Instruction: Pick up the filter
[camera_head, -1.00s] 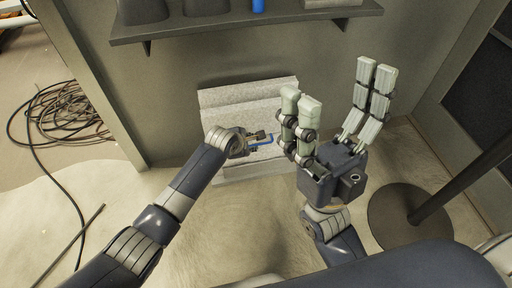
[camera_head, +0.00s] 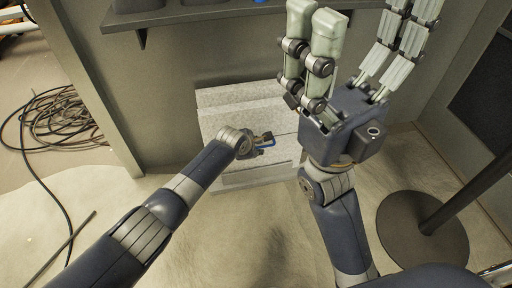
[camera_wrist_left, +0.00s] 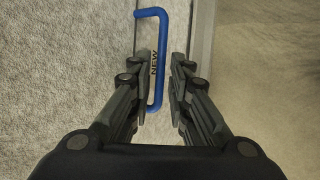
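The filter (camera_head: 238,98) is a pale grey, rough-textured block low against the wall in the head view. My right gripper (camera_head: 362,40) is raised, empty, fingers spread and pointing up.
A wall shelf (camera_head: 200,14) runs above the filter. Coiled black cables (camera_head: 58,118) lie on the floor at left, beyond a wall edge. A round dark stand base (camera_head: 410,245) with a pole is at lower right. The floor in front of the filter is otherwise bare.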

